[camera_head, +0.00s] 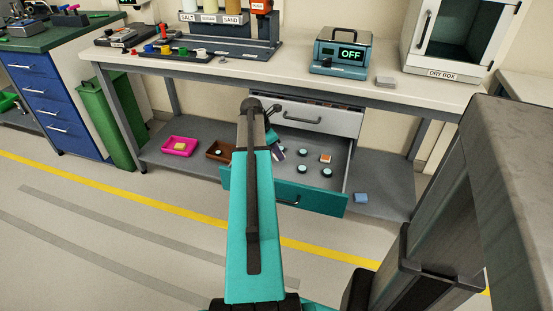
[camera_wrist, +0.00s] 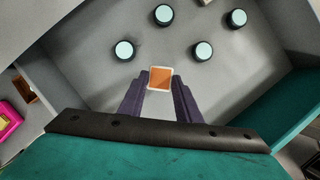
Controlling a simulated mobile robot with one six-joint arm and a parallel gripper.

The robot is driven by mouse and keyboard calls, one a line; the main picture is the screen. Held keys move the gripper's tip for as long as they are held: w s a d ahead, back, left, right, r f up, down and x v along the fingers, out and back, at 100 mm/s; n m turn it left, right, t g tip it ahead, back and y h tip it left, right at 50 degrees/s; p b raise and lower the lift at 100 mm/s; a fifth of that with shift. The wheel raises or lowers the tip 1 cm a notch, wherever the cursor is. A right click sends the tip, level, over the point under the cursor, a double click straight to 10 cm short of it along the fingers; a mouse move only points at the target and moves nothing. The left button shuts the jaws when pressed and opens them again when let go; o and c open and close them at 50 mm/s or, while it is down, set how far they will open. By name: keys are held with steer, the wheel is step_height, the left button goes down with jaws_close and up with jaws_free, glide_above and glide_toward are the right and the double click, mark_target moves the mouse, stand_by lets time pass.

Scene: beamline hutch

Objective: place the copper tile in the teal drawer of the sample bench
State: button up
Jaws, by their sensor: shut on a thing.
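The copper tile (camera_wrist: 160,78), an orange square with a pale rim, is between my gripper's fingertips (camera_wrist: 160,80) in the wrist view. My gripper is shut on it, above or inside the open teal drawer; the exact height over the drawer floor is unclear. In the head view, my arm hides the tile and most of my gripper (camera_head: 275,150). The teal drawer (camera_head: 322,203) is pulled out under the sample bench (camera_head: 228,68). Inside are several dark round pucks with pale tops (camera_wrist: 202,48) and another orange, pale-rimmed piece (camera_head: 326,158).
A grey drawer (camera_head: 335,119) sits above the teal one. A pink tray (camera_head: 178,148) and a brown tray (camera_head: 219,150) stand on the lower shelf, left of the drawer. A blue block (camera_head: 361,198) lies to its right. A green bin (camera_head: 106,120) stands further left.

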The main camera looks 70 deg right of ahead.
mark_target(275, 156)
steer(key=shift+f+b, duration=0.35)
steer(key=shift+f, duration=1.4)
steer(key=shift+f, duration=0.1)
steer(key=o, duration=1)
steer(key=p+v, duration=0.1)
steer(key=v, duration=1.1)
steer(key=shift+p, duration=0.35)
steer(key=shift+r, duration=0.2)
